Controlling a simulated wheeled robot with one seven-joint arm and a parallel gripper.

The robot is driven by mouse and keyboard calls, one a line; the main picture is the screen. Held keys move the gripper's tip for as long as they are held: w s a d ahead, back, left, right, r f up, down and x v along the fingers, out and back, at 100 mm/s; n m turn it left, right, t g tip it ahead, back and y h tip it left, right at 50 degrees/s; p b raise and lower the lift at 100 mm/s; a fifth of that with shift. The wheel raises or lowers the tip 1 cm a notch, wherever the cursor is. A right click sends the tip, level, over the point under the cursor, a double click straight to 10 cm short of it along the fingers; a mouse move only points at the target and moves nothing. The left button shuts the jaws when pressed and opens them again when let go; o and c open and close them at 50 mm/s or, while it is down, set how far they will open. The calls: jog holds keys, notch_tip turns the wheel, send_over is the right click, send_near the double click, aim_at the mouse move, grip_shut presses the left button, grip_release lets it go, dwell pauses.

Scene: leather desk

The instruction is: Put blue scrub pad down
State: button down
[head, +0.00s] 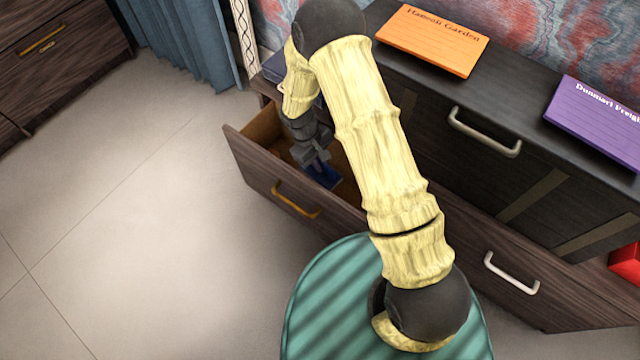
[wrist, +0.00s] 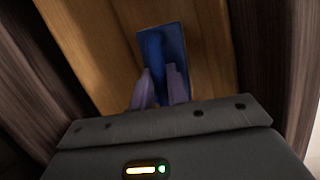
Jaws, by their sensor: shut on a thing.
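The blue scrub pad (head: 324,176) is inside the open drawer (head: 249,167), low near its wooden floor. In the wrist view the blue scrub pad (wrist: 174,52) is a flat blue rectangle with a raised blue grip. My gripper (head: 318,163) reaches down into the drawer from above. In the wrist view my gripper's fingers (wrist: 160,92) are shut on the pad's raised grip. I cannot tell whether the pad's underside touches the drawer floor (wrist: 112,50). My arm hides part of the drawer's right side.
The drawer's front has a brass handle (head: 295,200). A dark cabinet top beside it holds an orange card (head: 432,40) and a purple card (head: 600,115). A red object (head: 627,262) is at the right edge. The pale floor (head: 130,220) at left is clear.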

aim_at(320, 175)
notch_tip(320, 175, down, 7)
jog(key=b, duration=0.2)
jog(key=shift+f+b, duration=0.2)
jog(key=shift+b, duration=0.15)
jog(key=shift+f+b, duration=0.65)
jog(key=shift+f, duration=1.25)
jog(key=shift+f, duration=0.65)
jog(key=c, duration=1.4)
grip_release()
jog(key=shift+r, duration=0.1)
jog(key=p+v, duration=0.8)
jog(key=v, duration=1)
jog(key=shift+w+d+r, duration=0.1)
jog(key=shift+w+d, duration=0.05)
jog(key=shift+w, duration=0.05)
jog(key=shift+r, duration=0.1)
